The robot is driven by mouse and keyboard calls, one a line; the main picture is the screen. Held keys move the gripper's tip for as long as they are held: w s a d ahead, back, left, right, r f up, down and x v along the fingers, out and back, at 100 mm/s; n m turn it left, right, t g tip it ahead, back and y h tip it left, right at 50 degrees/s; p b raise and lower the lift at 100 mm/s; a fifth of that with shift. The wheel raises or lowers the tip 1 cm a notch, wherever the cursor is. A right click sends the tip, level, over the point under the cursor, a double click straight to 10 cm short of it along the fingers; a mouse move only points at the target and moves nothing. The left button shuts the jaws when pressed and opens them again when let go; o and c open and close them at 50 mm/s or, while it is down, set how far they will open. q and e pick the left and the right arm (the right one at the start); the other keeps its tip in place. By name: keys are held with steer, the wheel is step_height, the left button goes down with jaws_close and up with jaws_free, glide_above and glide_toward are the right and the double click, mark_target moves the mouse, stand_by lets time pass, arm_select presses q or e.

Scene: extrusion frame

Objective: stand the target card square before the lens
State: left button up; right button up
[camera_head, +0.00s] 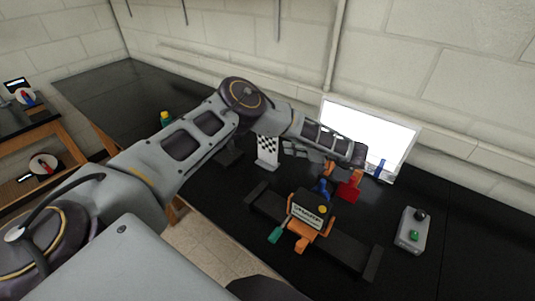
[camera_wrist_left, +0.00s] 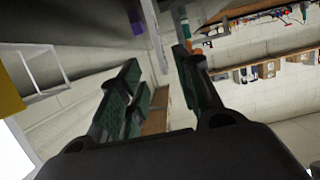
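The target card (camera_head: 268,149), with a black and white check pattern, stands upright on a pale base behind my left forearm, which hides its upper part. My right gripper is not in view.
A bright white panel (camera_head: 370,132) stands at the back right. A red block (camera_head: 348,190) lies before it, with a blue piece (camera_head: 380,169) beside it. A grey control box (camera_head: 412,231) is at the right. The black bench (camera_head: 110,92) has free room at the far left.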

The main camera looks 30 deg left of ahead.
arm_select(q)
glide_above(268, 149)
steer(key=d, duration=0.4)
steer(key=shift+w+d+f, duration=0.1)
steer(key=shift+f, duration=1.05)
steer(key=x, duration=0.5)
steer(key=shift+f+b, duration=0.2)
steer(key=shift+b, duration=0.15)
steer(key=shift+c, duration=0.4)
jaws_close()
